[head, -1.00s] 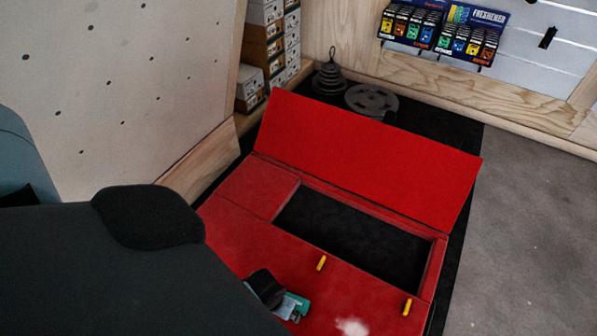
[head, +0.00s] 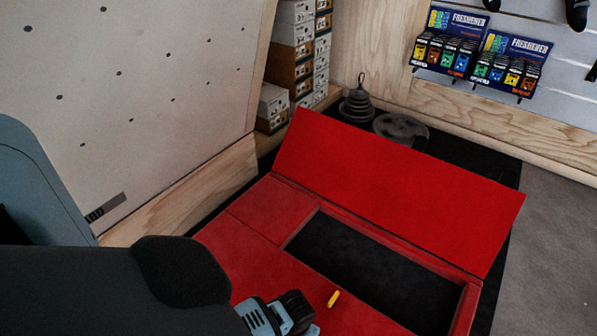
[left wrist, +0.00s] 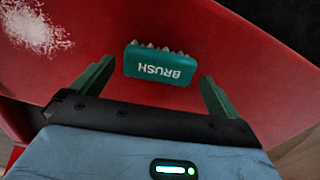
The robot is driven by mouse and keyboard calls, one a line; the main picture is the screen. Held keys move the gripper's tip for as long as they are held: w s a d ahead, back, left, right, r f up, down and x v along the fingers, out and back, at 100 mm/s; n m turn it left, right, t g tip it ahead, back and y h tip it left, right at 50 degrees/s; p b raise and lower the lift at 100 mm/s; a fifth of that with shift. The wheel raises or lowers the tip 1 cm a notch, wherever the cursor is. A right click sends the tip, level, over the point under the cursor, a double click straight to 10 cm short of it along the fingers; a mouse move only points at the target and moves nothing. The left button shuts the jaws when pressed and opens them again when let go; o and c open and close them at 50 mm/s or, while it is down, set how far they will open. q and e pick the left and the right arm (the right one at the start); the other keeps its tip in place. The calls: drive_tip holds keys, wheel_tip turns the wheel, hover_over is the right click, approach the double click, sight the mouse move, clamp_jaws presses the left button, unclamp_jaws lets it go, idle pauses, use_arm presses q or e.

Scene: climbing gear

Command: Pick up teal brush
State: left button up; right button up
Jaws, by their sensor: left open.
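The teal brush (left wrist: 160,65) lies on the red surface (left wrist: 225,40) in the left wrist view, with its pale bristles along the far edge and the word BRUSH upside down. My left gripper (left wrist: 156,73) is open, its two green fingers on either side of the brush with a gap at each side. The brush is not clearly visible in the head view. There my left gripper (head: 285,314) is at the bottom, over the red mat (head: 230,255), with its fingertips largely cut off or hidden. My right gripper is not in view.
A red box opening (head: 370,270) with a dark inside lies right of my left gripper, its red lid (head: 400,190) raised behind it. A yellow peg (head: 333,298) is near the gripper. A white chalk patch (left wrist: 35,28) marks the red surface. A climbing wall (head: 130,100) stands left.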

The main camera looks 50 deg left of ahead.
use_arm(q)
drive_tip(key=shift+f, duration=0.1)
drive_tip(key=shift+w+f+b, duration=0.1)
drive_tip(key=shift+f+b, duration=0.25)
drive_tip(key=f+b, duration=0.3)
drive_tip(key=f, duration=0.1)
drive_tip(key=shift+w+a, duration=0.25)
drive_tip(key=shift+f, duration=0.15)
drive_tip(key=shift+c, duration=0.4)
drive_tip(key=c, duration=0.6)
